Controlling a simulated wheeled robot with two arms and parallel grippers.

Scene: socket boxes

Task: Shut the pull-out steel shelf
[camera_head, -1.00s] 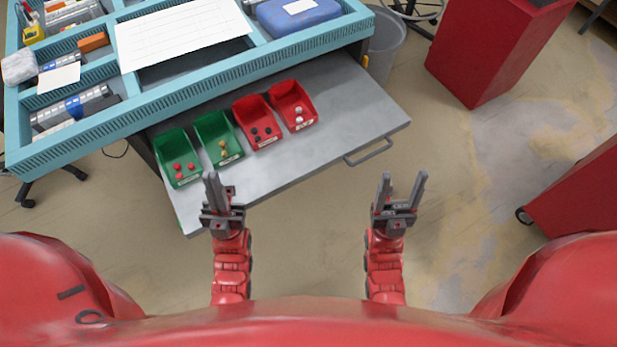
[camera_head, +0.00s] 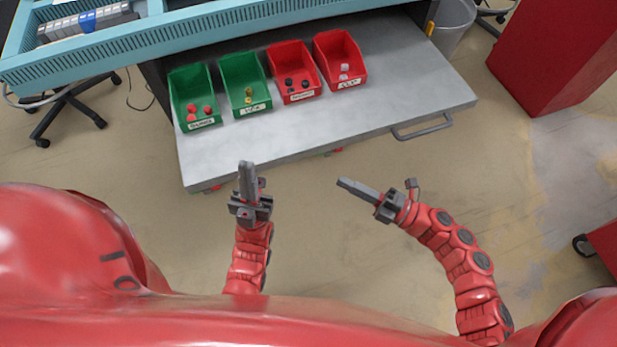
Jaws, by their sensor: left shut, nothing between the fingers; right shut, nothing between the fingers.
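The grey steel shelf (camera_head: 300,140) is pulled out from under the teal workbench (camera_head: 250,32). A bar handle (camera_head: 423,128) sits on its front edge toward the right. Two green bins (camera_head: 195,97) and two red bins (camera_head: 294,72) with small parts stand on the shelf. My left gripper (camera_head: 246,166) is shut and empty, just in front of the shelf's front edge at the left. My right gripper (camera_head: 344,184) is shut and empty, in front of the shelf, pointing left, below and left of the handle. Neither gripper visibly holds the shelf or handle.
A red cabinet (camera_head: 550,60) stands at the upper right. A grey bin (camera_head: 452,28) stands beside the bench. A wheeled chair base (camera_head: 62,105) is at the left. Another red unit (camera_head: 604,243) with a caster is at the right edge. Floor in front of the shelf is clear.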

